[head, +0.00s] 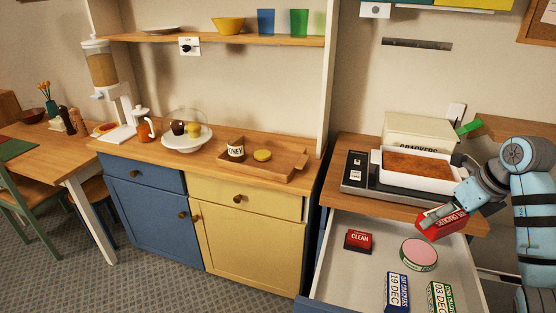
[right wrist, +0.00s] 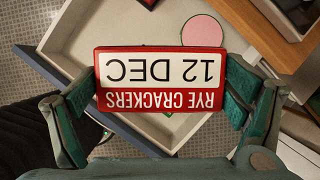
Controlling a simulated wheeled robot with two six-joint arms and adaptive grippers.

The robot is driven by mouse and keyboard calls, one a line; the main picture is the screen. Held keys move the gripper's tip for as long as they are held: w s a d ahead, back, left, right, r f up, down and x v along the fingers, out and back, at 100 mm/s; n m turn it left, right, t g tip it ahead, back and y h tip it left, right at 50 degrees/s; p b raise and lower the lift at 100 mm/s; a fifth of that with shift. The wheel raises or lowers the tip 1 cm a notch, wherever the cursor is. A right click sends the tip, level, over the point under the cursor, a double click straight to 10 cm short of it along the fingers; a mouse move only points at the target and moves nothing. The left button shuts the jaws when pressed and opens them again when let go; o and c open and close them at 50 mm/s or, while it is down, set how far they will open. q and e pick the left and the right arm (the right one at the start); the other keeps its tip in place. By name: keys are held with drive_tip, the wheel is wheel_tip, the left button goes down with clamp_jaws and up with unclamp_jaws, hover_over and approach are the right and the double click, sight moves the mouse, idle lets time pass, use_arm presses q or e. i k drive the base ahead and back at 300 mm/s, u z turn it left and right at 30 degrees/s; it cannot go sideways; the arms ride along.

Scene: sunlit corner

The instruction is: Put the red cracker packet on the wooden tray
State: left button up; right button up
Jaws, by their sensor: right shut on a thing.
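My right gripper (head: 438,214) is shut on the red cracker packet (head: 452,222) and holds it above the open drawer. In the right wrist view the packet (right wrist: 160,78) sits between the two green fingers, its label upside down, reading "RYE CRACKERS 12 DEC". The wooden tray (head: 285,165) is on the counter to the left, apart from the gripper. A honey jar (head: 236,150) and a round yellow thing (head: 262,155) stand on it; its right part is bare. My left gripper is not in view.
The open drawer (head: 382,258) holds a red "CLEAN" box (head: 358,240), a pink round tin (head: 419,254), a blue packet (head: 397,290) and a green packet (head: 441,298). A white dish (head: 420,182) and a crackers box (head: 405,128) stand behind. A shelf (head: 240,39) overhangs the counter.

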sight(280, 162)
drive_tip(key=u, duration=0.5)
drive_tip(key=i, duration=1.65)
